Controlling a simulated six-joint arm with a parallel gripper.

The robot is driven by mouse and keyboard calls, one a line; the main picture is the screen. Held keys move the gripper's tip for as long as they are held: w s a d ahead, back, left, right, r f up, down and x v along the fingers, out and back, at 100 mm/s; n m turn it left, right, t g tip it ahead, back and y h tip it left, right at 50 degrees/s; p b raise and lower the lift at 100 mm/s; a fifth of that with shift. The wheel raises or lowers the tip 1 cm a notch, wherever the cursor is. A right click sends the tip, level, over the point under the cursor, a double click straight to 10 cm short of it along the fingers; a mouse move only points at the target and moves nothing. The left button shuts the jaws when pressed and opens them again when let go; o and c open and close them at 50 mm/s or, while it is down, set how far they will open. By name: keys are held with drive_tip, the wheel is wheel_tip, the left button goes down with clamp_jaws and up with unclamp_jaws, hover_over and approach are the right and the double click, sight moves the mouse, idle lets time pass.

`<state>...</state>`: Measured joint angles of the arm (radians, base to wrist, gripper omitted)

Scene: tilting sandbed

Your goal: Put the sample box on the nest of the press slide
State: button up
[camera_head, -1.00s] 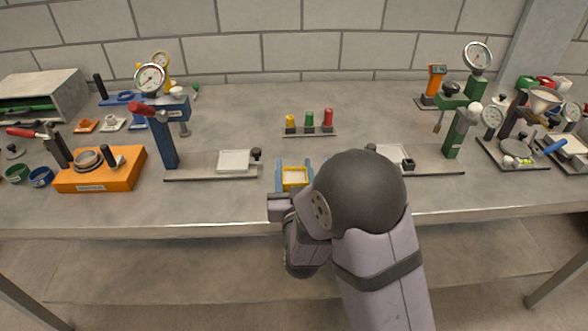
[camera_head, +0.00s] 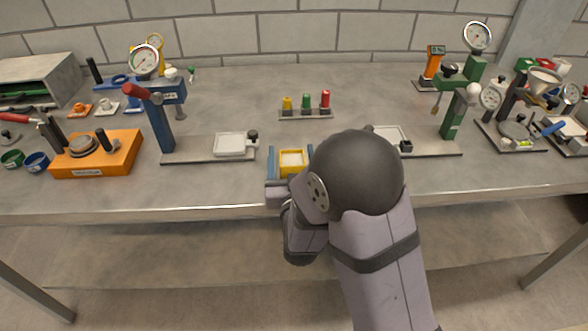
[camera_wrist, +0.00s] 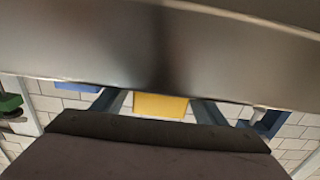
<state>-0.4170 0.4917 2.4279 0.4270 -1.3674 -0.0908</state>
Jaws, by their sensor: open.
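The sample box, a small yellow open box with pale sand-coloured filling (camera_head: 292,163), sits near the table's front edge. My gripper (camera_head: 291,159) is open, with one blue finger on each side of the box; whether they touch it I cannot tell. The box also shows in the wrist view as a yellow face (camera_wrist: 160,105) between the two fingers. Left of it stands a blue press with a red-tipped lever (camera_head: 160,122); a pale square plate (camera_head: 230,145) with a black knob lies on its base. A similar plate (camera_head: 389,134) lies by the green press (camera_head: 453,117), partly hidden by my arm.
Yellow, green and red pegs (camera_head: 306,102) stand in a rack behind the box. An orange unit (camera_head: 118,155) and cups are at the left. Scales, a funnel and dial gauges crowd the right. The table middle (camera_head: 350,95) is clear.

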drive_tip(key=s+p, duration=0.1)
drive_tip(key=s, duration=0.3)
drive_tip(key=shift+s+d, duration=0.15)
drive_tip(key=shift+s, duration=0.05)
drive_tip(key=shift+r+p, duration=0.1)
drive_tip(key=shift+p, duration=1)
drive_tip(key=shift+s+p, duration=0.1)
drive_tip(key=shift+p, duration=0.4)
drive_tip(key=shift+s+p, duration=0.1)
drive_tip(key=shift+p, duration=0.45)
drive_tip(key=s+p, duration=0.1)
drive_tip(key=p, duration=0.2)
drive_tip(key=shift+o, duration=0.4)
drive_tip(key=shift+s+f, duration=0.2)
drive_tip(key=shift+w+f, duration=0.1)
